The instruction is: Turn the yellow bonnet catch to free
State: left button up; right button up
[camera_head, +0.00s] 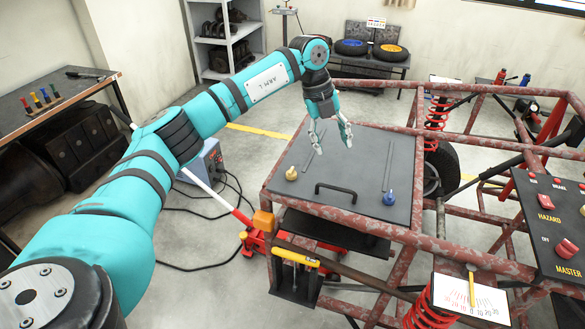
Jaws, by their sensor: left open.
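The yellow bonnet catch (291,174) is a small knob on the left part of the flat dark grey bonnet panel (350,160). Which way it is turned is too small to tell. My left gripper (333,148) points down over the panel, beyond and to the right of the yellow catch. Its fingers are apart with nothing between them, and it does not touch the catch. A similar blue catch (389,197) sits on the right part of the panel. My right gripper is out of view.
A black handle (336,190) stands up between the catches. Rusty red frame tubes (345,214) surround the panel. A switch panel (545,215) is at the right, with a white gauge plate (470,298) below. A yellow-handled lever (296,255) is at the front left.

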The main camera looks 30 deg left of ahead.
pick_arm(q)
jog(key=s+a+r+n+g+y, duration=0.1)
jog(key=a+r+y, duration=0.1)
jog(key=a, duration=0.3)
jog(key=s+a+r+n+y, duration=0.1)
jog(key=a+r+n, duration=0.15)
jog(key=a, duration=0.25)
jog(key=p, duration=0.4)
send_near(291, 169)
jog(key=shift+m, duration=0.45)
notch_tip(291, 169, down, 9)
jog(key=shift+w+d+r, duration=0.1)
jog(key=shift+d+r, duration=0.1)
jog(key=shift+f, duration=0.7)
